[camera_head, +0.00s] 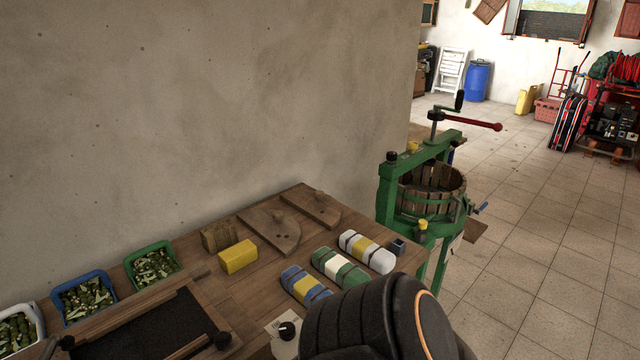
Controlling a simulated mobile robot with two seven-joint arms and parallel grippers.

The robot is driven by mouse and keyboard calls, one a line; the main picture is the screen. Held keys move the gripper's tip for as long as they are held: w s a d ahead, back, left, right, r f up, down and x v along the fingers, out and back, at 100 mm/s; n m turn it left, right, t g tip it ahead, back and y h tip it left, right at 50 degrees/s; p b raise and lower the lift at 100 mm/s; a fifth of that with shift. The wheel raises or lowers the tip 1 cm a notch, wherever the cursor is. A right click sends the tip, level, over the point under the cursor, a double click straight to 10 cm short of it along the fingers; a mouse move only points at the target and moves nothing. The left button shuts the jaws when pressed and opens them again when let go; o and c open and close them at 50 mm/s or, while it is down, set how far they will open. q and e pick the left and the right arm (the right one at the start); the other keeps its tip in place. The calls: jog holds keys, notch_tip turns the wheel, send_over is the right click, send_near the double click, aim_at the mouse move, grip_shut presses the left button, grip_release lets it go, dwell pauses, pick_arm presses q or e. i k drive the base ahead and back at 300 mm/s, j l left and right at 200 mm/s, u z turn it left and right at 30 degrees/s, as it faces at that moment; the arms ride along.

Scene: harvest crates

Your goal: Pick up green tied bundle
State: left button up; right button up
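The green tied bundle (351,273) lies on the wooden table, a green roll with a white middle band and dark ties. It lies between a blue bundle with a yellow band (296,283) on its left and a white bundle with a yellow band (380,259) on its right. The bundles lie side by side, apart. A dark rounded arm part of mine covers the bottom centre, close in front of the bundles. Neither of my grippers shows.
The wooden table (232,291) runs along the wall. Tiled floor at right is open.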

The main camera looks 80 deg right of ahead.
aim_at(347, 275)
jog(key=z, duration=2.75)
